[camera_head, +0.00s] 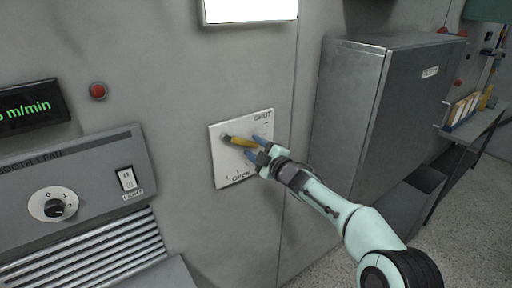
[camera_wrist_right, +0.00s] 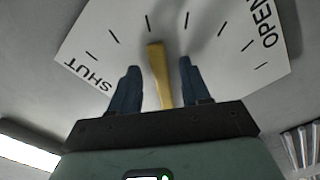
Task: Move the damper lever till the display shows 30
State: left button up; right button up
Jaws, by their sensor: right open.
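The damper lever (camera_head: 241,142) is a yellow handle on a white plate (camera_head: 222,168) marked SHUT at the top and OPEN at the bottom. It points right from its pivot. My right gripper (camera_head: 256,148) is at the lever's free end. In the right wrist view the lever (camera_wrist_right: 158,72) lies between the two open blue fingers (camera_wrist_right: 157,85), with a gap visible on both sides. The display (camera_head: 28,108) at the left shows green text ending in "m/min"; its number is cut off by the picture edge. My left gripper is not in view.
A fan panel (camera_head: 95,170) with a knob (camera_head: 53,206) and a light switch (camera_head: 127,179) is at the lower left. A red button (camera_head: 98,91) sits above it. A grey metal cabinet (camera_head: 345,110) stands right of the plate, close to my right arm.

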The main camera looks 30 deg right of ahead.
grip_shut()
jog(key=f+m, duration=0.1)
jog(key=a+m, duration=0.1)
jog(key=a+f+m+b, duration=0.1)
jog(key=m, duration=0.1)
jog(key=shift+s+a+f, duration=0.1)
jog(key=shift+a+f, duration=0.05)
jog(key=shift+f, duration=0.15)
grip_release()
